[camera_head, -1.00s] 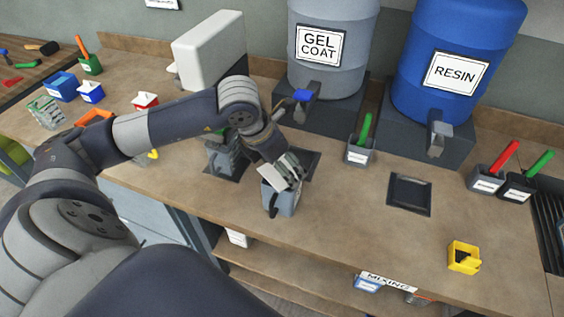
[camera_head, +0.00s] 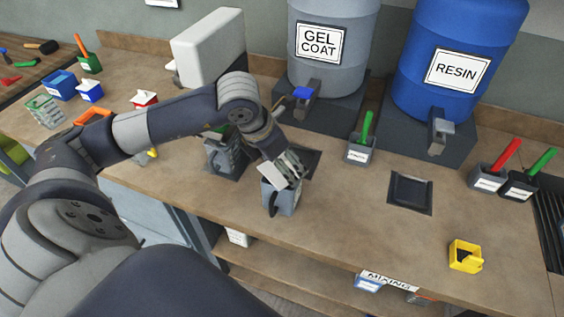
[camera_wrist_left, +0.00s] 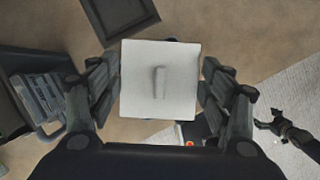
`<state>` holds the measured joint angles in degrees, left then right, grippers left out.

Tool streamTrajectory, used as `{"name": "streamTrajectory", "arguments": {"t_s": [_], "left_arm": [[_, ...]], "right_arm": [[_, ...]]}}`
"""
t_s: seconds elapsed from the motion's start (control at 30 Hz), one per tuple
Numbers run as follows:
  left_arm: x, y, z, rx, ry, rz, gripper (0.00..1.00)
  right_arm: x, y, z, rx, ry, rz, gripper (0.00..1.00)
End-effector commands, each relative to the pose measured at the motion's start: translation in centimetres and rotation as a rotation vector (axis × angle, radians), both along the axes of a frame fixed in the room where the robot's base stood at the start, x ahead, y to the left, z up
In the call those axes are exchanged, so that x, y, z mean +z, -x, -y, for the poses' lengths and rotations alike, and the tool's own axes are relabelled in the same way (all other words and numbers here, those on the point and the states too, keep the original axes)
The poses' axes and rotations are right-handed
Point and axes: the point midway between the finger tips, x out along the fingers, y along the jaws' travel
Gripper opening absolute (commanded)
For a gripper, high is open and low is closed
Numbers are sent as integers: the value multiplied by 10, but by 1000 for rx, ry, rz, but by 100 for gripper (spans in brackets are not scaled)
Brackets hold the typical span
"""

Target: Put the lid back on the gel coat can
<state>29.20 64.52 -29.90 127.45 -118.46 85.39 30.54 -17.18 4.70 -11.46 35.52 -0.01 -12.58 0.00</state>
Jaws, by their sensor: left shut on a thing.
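My left gripper (camera_head: 285,167) is shut on the white square lid (camera_head: 269,178). In the left wrist view the lid (camera_wrist_left: 158,103), with a short raised grip in its middle, sits between the two fingers (camera_wrist_left: 159,95). In the head view a grey can (camera_head: 284,202) with a dark handle stands upright just below the lid, near the bench's front edge. The lid looks tilted there; I cannot tell whether it touches the can. The large grey gel coat drum (camera_head: 326,75) stands behind. A dark jointed part at the right of the left wrist view may be my right gripper (camera_wrist_left: 268,122).
Another grey can (camera_head: 222,158) stands just left of my gripper. A cup with a green tool (camera_head: 360,152) and a blue resin drum (camera_head: 459,45) stand to the right. An empty dark mat (camera_head: 410,192) and a yellow box (camera_head: 465,257) lie right; bench between is clear.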

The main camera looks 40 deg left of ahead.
Motion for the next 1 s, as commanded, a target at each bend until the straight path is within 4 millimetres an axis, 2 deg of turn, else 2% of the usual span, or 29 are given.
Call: {"name": "streamTrajectory", "arguments": {"t_s": [1.0], "left_arm": [[0,0,0,0,1,1,53]], "right_arm": [[-8,0,-4,-2,-4,0,89]]}}
